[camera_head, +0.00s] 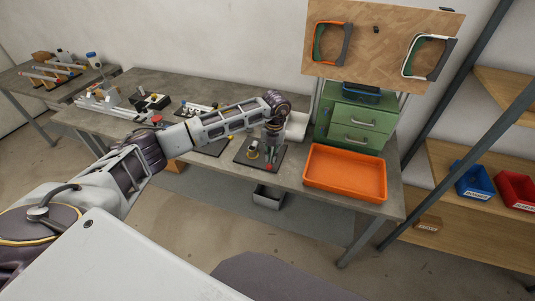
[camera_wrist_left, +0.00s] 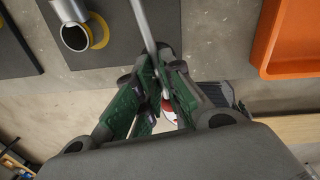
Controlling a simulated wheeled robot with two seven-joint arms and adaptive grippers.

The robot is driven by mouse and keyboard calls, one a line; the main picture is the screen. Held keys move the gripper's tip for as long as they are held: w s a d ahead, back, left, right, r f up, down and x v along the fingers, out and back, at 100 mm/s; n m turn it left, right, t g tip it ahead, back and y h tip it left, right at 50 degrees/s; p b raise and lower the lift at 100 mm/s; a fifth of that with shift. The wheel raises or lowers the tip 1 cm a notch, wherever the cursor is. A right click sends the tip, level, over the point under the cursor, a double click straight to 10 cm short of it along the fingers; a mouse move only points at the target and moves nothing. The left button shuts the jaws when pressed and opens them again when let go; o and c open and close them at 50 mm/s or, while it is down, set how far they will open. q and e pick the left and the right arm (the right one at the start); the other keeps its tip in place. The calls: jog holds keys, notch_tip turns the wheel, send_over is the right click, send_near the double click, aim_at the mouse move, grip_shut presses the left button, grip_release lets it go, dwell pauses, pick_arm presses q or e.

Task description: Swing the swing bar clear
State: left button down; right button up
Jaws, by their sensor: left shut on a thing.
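The swing bar (camera_wrist_left: 145,22) is a thin grey rod that runs down from the top edge of the left wrist view in between my left fingers. A red and white end (camera_wrist_left: 169,112) shows between and beyond the fingers. My left gripper (camera_wrist_left: 158,92) is shut on the bar. In the head view my left gripper (camera_head: 272,141) is over the dark jig plate (camera_head: 243,158), with a red tip (camera_head: 268,167) just below it. A grey tube with a yellow ring (camera_wrist_left: 75,36) stands on the plate beside the bar. My right gripper is not in view.
An orange tray (camera_head: 345,172) lies on the workbench (camera_head: 292,178) to the right of the plate, with a gap between. A green drawer cabinet (camera_head: 355,118) stands behind the tray. Other fixtures (camera_head: 152,102) stand along the bench to the left.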

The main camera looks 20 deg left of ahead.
pick_arm(q)
jog(key=shift+w+d+n, duration=0.1)
jog(key=shift+d+n, duration=0.15)
jog(key=shift+n, duration=0.05)
jog(key=c, duration=1.5)
grip_release()
jog(key=shift+c, duration=0.2)
notch_tip(320, 180, up, 12)
jog(key=shift+d, duration=0.35)
jog(key=shift+w, duration=0.1)
